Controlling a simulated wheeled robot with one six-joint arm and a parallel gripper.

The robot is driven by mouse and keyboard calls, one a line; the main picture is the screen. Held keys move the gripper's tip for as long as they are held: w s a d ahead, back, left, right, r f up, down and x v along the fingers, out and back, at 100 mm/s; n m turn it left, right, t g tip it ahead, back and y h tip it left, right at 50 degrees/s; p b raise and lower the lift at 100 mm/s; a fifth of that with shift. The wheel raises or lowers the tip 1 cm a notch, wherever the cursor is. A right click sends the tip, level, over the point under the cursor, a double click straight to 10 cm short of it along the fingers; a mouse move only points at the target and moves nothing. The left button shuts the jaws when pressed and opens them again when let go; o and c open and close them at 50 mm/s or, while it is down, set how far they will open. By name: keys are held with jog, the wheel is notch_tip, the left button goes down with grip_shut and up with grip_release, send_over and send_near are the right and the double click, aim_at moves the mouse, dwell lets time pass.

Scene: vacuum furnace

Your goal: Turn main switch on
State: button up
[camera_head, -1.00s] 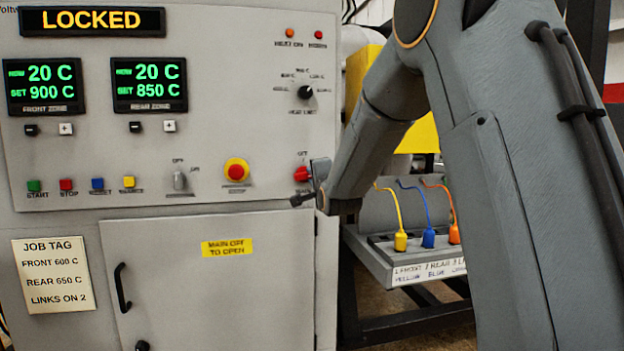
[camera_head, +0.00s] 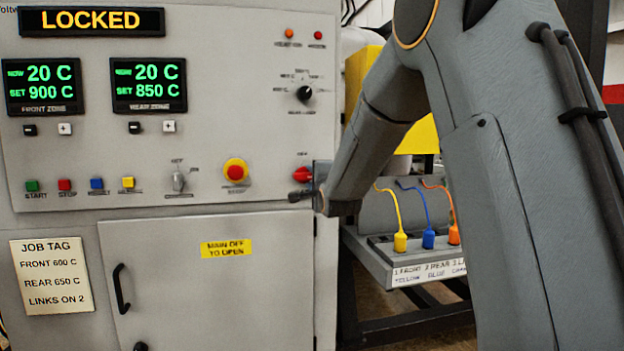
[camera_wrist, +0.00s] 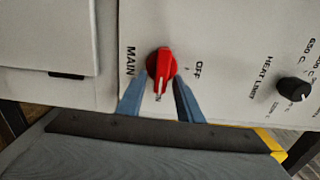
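The red main switch knob (camera_head: 302,174) is at the right edge of the control panel. In the wrist view the knob (camera_wrist: 161,64) sits by the word MAIN, with OFF to its right and a partly hidden ON label below. Its white pointer line faces down in that view, towards the ON label. My gripper (camera_wrist: 160,82) is open, with one blue-grey finger on each side of the knob's lower end. I cannot tell whether either finger touches it. In the head view my gripper (camera_head: 309,184) is at the knob's lower right, partly covering that area.
The heat limit knob (camera_head: 304,93) is above the switch, and a red stop button on a yellow ring (camera_head: 236,171) is to its left. The cabinet door (camera_head: 205,285) is below. Yellow, blue and orange plugs (camera_head: 428,238) stand on a shelf at right. The display (camera_head: 90,20) reads LOCKED.

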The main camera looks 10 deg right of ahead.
jog(key=shift+s, duration=0.15)
jog(key=s, duration=0.7)
jog(key=shift+s+b, duration=0.25)
jog(key=shift+b, duration=0.15)
jog(key=s+f+n+g+p, duration=0.3)
jog(key=s+f+n+g, duration=0.5)
jog(key=s+f, duration=0.7)
jog(key=s+f+n+g+p, duration=0.1)
jog(key=s+f+n+g, duration=0.2)
jog(key=s, duration=0.5)
jog(key=s+a+f+n+g+p, duration=0.1)
jog(key=s+f+n+g, duration=0.2)
jog(key=s, duration=0.6)
jog(key=s+a+f+n+g+p, duration=0.1)
jog(key=s+f+n+g, duration=0.2)
jog(key=s, duration=0.5)
jog(key=shift+s+f+n+g, duration=0.15)
jog(key=shift+s+n+g, duration=0.2)
jog(key=shift+n+g, duration=0.2)
